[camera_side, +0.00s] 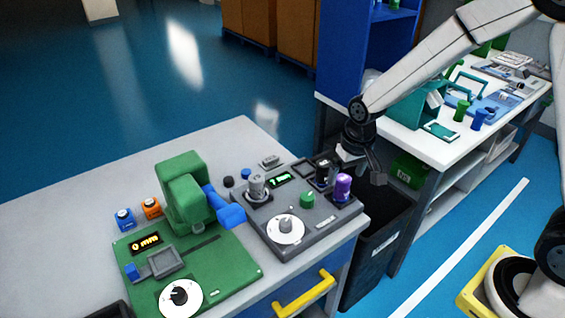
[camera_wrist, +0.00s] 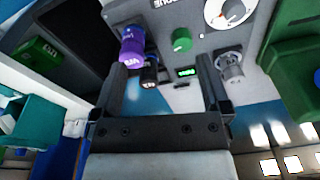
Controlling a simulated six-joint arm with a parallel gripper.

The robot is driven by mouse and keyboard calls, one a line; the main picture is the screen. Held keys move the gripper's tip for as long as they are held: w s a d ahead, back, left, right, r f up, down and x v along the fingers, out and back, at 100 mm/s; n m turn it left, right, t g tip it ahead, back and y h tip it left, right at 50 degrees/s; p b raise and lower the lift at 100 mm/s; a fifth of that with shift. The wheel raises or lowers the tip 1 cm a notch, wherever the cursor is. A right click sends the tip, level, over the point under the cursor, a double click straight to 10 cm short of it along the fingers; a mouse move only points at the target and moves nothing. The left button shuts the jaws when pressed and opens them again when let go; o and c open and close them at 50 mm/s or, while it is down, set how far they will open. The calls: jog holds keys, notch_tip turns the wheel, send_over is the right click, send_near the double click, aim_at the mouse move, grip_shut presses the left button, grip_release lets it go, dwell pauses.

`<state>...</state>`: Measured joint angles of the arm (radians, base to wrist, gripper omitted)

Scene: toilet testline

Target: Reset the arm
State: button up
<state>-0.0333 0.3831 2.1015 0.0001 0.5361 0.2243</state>
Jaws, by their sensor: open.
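My gripper (camera_side: 362,168) hangs at the right end of the grey test device (camera_side: 318,228), close to the purple-capped part (camera_side: 343,187). In the wrist view my gripper (camera_wrist: 165,75) has its two fingers spread wide, with nothing held between them. The purple part (camera_wrist: 132,46) shows near the left finger, with a black cylinder (camera_wrist: 149,72) beside it. I cannot tell whether the finger touches the purple part. The grey device also carries a green knob (camera_side: 307,199), a white dial (camera_side: 286,229) and a metal cylinder (camera_side: 257,188).
A green device (camera_side: 215,262) with a blue lever (camera_side: 229,214) stands to the left on the white table (camera_side: 75,215). A black bin (camera_side: 372,250) stands beside the table. A second bench (camera_side: 420,150) with several tools is behind my arm. The table's left part is clear.

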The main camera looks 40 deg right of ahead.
jog(key=s+d+r+n+t, duration=0.1)
jog(key=s+r+n, duration=0.1)
jog(key=s, duration=0.9)
jog(key=shift+s+d, duration=0.15)
jog(key=shift+s, duration=0.2)
